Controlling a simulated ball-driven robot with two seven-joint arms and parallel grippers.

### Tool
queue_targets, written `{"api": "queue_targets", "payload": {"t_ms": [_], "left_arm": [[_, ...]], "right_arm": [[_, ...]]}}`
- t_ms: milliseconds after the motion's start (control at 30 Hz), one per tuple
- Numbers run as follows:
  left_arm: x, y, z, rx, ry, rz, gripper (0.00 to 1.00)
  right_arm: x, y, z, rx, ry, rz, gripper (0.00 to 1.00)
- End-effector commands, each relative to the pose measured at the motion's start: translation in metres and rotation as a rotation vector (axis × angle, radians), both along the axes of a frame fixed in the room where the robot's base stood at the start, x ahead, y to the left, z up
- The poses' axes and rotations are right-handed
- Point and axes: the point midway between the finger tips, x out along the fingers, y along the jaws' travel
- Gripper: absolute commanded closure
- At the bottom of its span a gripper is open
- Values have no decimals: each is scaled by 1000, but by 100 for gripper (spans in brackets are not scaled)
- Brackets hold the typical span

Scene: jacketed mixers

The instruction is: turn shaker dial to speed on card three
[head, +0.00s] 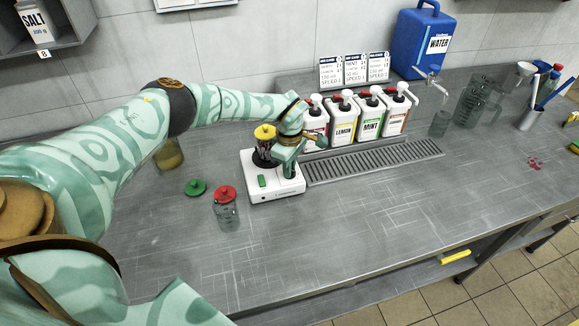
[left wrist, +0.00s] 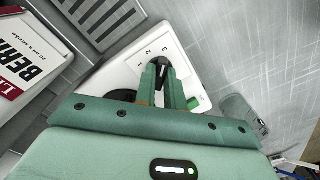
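The white shaker (head: 275,184) stands on the grey bench, with a green switch on its front and a yellow-lidded cup (head: 265,138) on top. My left gripper (head: 290,166) is down at the shaker's right side. In the left wrist view its fingers (left wrist: 164,82) stand close on both sides of the black dial (left wrist: 162,67) and seem to grip it. The dial's white mark appears to point near the 3 of the printed numbers. Three cards stand at the back: left (head: 330,72), middle (head: 355,70) and right (head: 378,67). Their speed digits are too small to read surely.
Several pump bottles, including lemon (head: 342,124) and mint (head: 369,116), stand behind a drip grate (head: 375,160). A red-lidded jar (head: 226,209) and a green lid (head: 195,187) are left of the shaker. The front bench is clear. A blue water can (head: 421,40) stands behind.

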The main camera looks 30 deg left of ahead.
Motion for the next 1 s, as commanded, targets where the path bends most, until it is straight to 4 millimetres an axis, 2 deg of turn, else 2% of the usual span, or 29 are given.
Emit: {"api": "queue_targets", "payload": {"t_ms": [33,67,100,367,467,567,800,1000], "left_arm": [[1,0,1,0,-5,-2,78],[1,0,1,0,-5,-2,70],[1,0,1,0,-4,-1,67],[1,0,1,0,-2,0,67],[1,0,9,0,-2,0,67],[1,1,28,0,-6,0,67],[1,0,94,-1,-7,-1,67],[1,0,139,0,-5,-1,67]], "right_arm": [[0,0,0,0,0,0,100],[0,0,0,0,0,0,100],[0,0,0,0,0,0,100],[0,0,0,0,0,0,100],[0,0,3,0,-1,0,100],[2,1,8,0,-4,0,100],[4,1,23,2,-11,0,100],[6,1,29,2,-14,0,100]]}}
